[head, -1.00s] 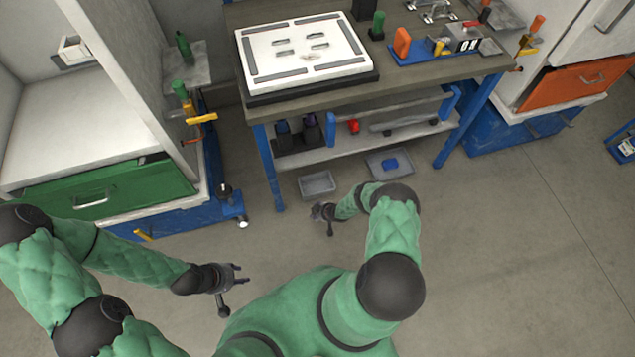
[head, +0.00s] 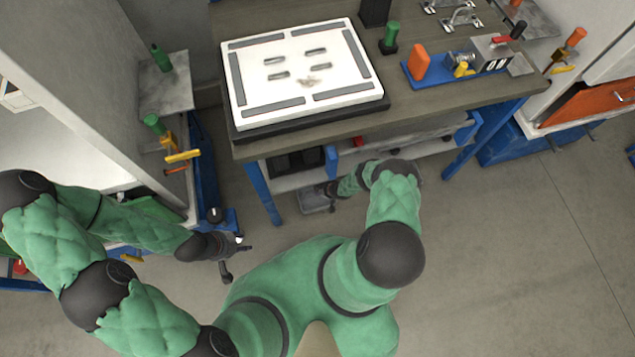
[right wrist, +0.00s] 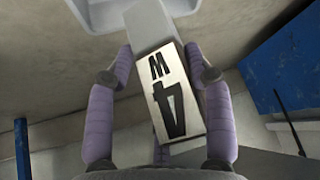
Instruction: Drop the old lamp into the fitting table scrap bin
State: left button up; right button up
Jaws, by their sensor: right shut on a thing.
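In the head view my right gripper (head: 328,189) is small, at the front of the table, over or beside a grey open tray (head: 318,206) on the floor. I cannot tell whether this tray is the scrap bin. A pale grey shape (right wrist: 98,14) shows beyond the block in the right wrist view. My left gripper (head: 232,252) is low at left, apart from everything; its jaw opening is unclear.
The fitting table (head: 425,103) carries a white slotted board (head: 298,90) and a blue tool tray (head: 430,80). Its blue leg (head: 262,192) stands close left of my right gripper, and its lower shelf (head: 290,181) is just behind. Open floor (head: 500,250) lies to the right.

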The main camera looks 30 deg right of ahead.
jog(key=shift+f+b, duration=2.3)
jog(key=shift+f, duration=0.55)
jog(key=o, duration=1.3)
jog(key=shift+c, duration=0.2)
jog(key=shift+r, duration=0.1)
jog(key=v, duration=1.1)
jog(key=shift+s+r, duration=0.2)
jog(key=shift+r, duration=0.15)
